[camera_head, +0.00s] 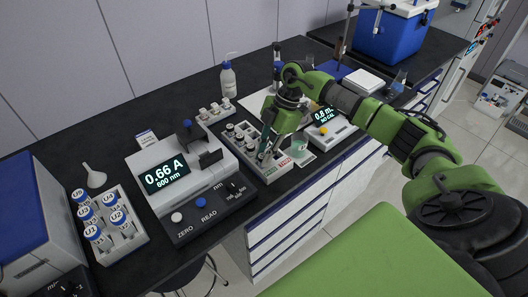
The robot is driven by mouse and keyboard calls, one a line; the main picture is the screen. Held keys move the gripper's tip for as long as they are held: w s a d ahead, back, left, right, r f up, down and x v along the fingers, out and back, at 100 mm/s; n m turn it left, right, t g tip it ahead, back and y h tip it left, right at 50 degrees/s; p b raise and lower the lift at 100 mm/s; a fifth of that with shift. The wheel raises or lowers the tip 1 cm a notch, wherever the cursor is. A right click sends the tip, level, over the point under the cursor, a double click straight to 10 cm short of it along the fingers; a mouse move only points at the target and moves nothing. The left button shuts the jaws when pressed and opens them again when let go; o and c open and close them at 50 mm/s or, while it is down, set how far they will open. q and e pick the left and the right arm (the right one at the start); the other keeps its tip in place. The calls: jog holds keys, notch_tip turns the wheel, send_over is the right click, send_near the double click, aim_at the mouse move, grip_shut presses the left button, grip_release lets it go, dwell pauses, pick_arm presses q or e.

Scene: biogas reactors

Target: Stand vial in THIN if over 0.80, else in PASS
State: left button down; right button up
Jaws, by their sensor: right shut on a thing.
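The photometer (185,185) has a lit screen (166,174) that reads 0.66 A, 600 nm. My right gripper (266,152) reaches down over a pale rack (276,177) just right of the photometer. It is shut on a thin vial that its fingers mostly hide, low at the rack's near end. I cannot tell whether the vial is seated in a hole. The rack carries small labels, with reddish and green print near the gripper, too small to read for THIN or PASS. Several dark-topped vials stand in the rack's left part. My left gripper is not in view.
A white rack (127,239) of blue-capped U-labelled bottles stands left of the photometer. A funnel (95,177), a wash bottle (228,79), a small vial rack (214,112) and a second meter (328,131) stand around.

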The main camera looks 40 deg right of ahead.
jog(key=o, duration=1)
jog(key=shift+f, duration=0.15)
jog(key=b+v, duration=0.2)
jog(key=v, duration=1)
jog(key=shift+r+b, duration=0.25)
jog(key=shift+b, duration=0.1)
